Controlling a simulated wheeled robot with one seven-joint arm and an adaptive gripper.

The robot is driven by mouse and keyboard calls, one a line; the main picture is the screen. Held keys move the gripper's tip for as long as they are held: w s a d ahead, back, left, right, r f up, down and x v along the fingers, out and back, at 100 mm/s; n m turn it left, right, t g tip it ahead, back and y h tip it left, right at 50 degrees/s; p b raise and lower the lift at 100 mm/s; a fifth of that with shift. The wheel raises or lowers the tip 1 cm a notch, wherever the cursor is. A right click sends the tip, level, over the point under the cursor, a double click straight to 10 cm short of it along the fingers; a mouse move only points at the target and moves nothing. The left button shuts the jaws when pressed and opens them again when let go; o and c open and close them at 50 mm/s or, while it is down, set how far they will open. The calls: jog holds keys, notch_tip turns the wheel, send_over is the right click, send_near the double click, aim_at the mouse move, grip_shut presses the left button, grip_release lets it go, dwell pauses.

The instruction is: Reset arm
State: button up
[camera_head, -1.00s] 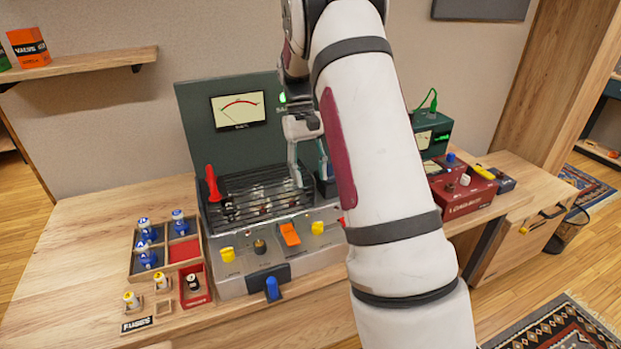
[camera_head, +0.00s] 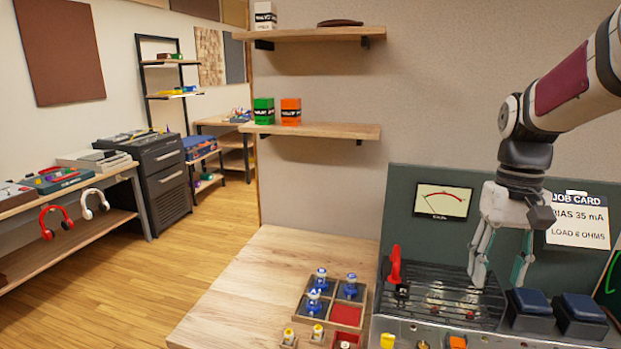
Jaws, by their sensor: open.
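My gripper (camera_head: 482,268) is at the right of the head view, pointing down with its fingers apart and nothing seen between them. It hangs over the amplifier's slatted grille (camera_head: 450,296), in front of the dark green meter panel (camera_head: 398,208). Whether the fingertips touch the grille, I cannot tell. My arm enters from the upper right and bends down to the gripper. A red lever (camera_head: 394,264) stands left of the gripper. Two blue-topped blocks (camera_head: 532,301) sit to its right.
A divided tray (camera_head: 329,310) with blue-and-white tubes stands on the bench (camera_head: 240,292) left of the amplifier. A job card (camera_head: 578,221) hangs behind my arm. Wall shelves (camera_head: 315,131) hold green and orange boxes. Open wooden floor (camera_head: 200,238) lies to the left.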

jog(key=s+a+r+t+p, duration=0.1)
jog(key=s+a+t, duration=0.1)
jog(key=s, duration=0.4)
jog(key=s+a+r+n+t+p, duration=0.1)
jog(key=s+a, duration=0.4)
jog(key=s, duration=0.2)
jog(key=s+a+r+n+t, duration=0.1)
jog(key=s+a+r+t, duration=0.1)
jog(key=s+a, duration=0.2)
jog(key=s, duration=0.3)
jog(key=shift+t+p, duration=0.3)
jog(key=shift+p, duration=0.1)
jog(key=shift+a+r, duration=0.1)
